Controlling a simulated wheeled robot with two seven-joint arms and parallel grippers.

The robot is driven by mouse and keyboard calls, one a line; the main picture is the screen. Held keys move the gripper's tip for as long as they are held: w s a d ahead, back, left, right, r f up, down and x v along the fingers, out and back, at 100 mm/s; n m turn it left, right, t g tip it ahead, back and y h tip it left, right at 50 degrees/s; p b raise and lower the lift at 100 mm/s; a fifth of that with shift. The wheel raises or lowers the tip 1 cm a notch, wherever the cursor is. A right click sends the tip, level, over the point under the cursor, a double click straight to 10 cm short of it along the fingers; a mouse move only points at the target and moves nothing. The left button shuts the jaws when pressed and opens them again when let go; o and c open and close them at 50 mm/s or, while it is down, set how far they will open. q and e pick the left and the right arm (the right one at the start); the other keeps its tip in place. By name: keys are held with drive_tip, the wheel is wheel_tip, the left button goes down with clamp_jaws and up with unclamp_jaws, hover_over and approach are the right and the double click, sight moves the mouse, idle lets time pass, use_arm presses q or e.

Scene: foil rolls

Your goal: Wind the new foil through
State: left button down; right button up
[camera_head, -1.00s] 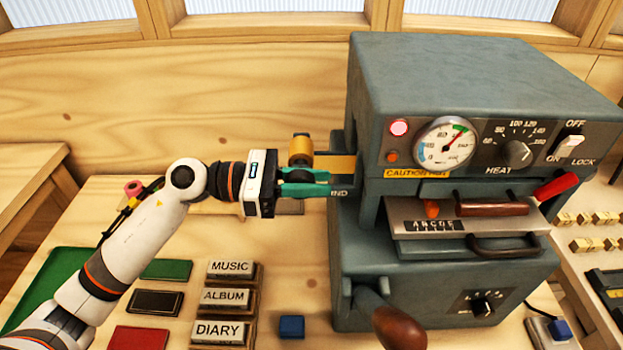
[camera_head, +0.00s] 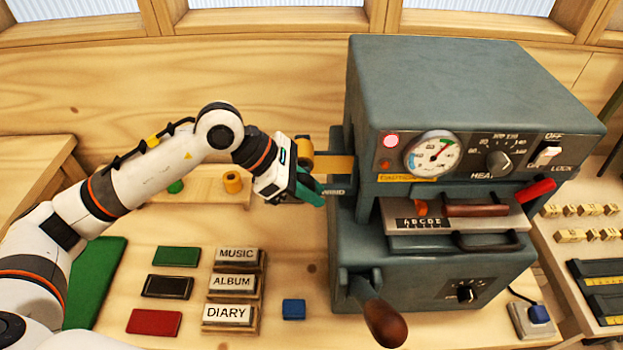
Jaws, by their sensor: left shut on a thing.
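The gold foil roll (camera_head: 305,153) sits at the left side of the grey press (camera_head: 480,90). A gold foil strip (camera_head: 338,164) runs from it toward the press. My left gripper (camera_head: 310,191) has teal fingers and is just below the roll, beside the WIND label (camera_head: 333,191). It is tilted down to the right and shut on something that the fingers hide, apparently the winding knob. My right gripper is not in view.
A wooden rack (camera_head: 205,188) behind my left arm holds a green roll (camera_head: 176,186) and another gold roll (camera_head: 232,182). Labelled blocks (camera_head: 232,283) and coloured pieces lie on the bench. The press lever (camera_head: 385,322) juts out at the front.

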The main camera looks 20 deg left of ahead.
use_arm(q)
drive_tip(key=y, duration=0.1)
drive_tip(key=g+y, duration=0.1)
drive_tip(key=y, duration=0.1)
drive_tip(key=shift+a+f+y, duration=0.15)
drive_tip(key=shift+f+y, duration=0.05)
drive_tip(key=shift+y, duration=0.1)
drive_tip(key=y, duration=0.1)
drive_tip(key=y+b, duration=0.1)
drive_tip(key=g+y, duration=0.1)
drive_tip(key=shift+a+f, duration=0.2)
drive_tip(key=shift+a, duration=0.05)
drive_tip(key=shift+s+a+f+g+y+b, duration=0.1)
drive_tip(key=shift+g+y+b, duration=0.1)
drive_tip(key=shift+y, duration=0.35)
drive_tip(key=shift+s+a+r+g+y+b, duration=0.1)
drive_tip(key=shift+y+b, duration=0.15)
drive_tip(key=shift+y, duration=0.25)
drive_tip(key=shift+a+f+g+y+b, duration=0.1)
drive_tip(key=shift+y+b, duration=0.1)
drive_tip(key=shift+y, duration=0.35)
drive_tip(key=c, duration=1.2)
unclamp_jaws()
drive_tip(key=shift+c, duration=0.2)
drive_tip(key=shift+s, duration=0.1)
drive_tip(key=shift+r, duration=0.2)
